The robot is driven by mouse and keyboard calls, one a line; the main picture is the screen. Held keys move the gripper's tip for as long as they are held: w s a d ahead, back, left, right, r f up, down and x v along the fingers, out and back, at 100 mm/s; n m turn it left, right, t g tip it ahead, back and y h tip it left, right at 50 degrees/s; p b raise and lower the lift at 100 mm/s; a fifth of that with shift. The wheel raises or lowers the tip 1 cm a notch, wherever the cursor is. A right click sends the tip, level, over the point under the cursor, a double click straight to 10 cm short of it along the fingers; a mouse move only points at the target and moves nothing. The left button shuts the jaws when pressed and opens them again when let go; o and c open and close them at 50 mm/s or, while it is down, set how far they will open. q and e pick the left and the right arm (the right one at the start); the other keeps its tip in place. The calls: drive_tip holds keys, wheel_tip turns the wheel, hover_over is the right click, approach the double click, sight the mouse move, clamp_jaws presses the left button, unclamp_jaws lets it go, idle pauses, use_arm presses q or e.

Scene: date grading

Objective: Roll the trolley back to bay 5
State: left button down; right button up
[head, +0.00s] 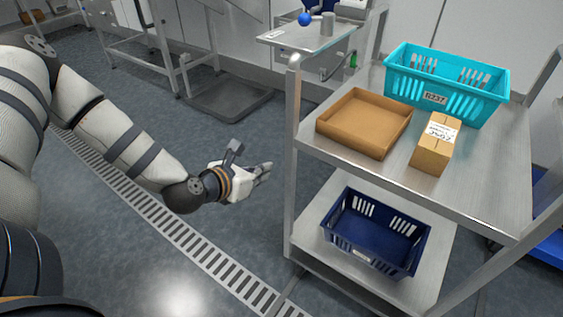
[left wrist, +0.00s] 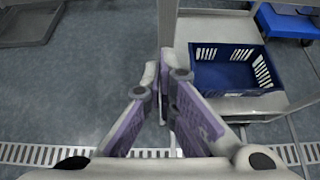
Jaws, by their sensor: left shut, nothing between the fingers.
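The trolley (head: 480,194) is a steel two-shelf frame at the right of the head view. Its lower shelf also shows in the left wrist view (left wrist: 215,29). My left gripper (head: 265,172) is shut and empty, just left of the trolley's near left post, with a gap between them in the head view. In the left wrist view its fingers (left wrist: 168,75) are together in front of the post. My right gripper is not in view. I cannot make out a bay 5 marking.
On the trolley's top are a turquoise crate (head: 447,84), an open cardboard tray (head: 365,122) and a small box (head: 436,143). A navy crate (head: 376,232) sits on its lower shelf. A floor drain grating (head: 190,243) runs across clear floor. A grey floor platform (head: 228,100) stands behind.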

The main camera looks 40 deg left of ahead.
use_arm(q)
drive_tip(key=w, duration=0.3)
drive_tip(key=w+f, duration=0.1)
drive_tip(key=w, duration=0.2)
drive_tip(key=shift+w+f, duration=0.1)
drive_tip(key=shift+w, duration=0.05)
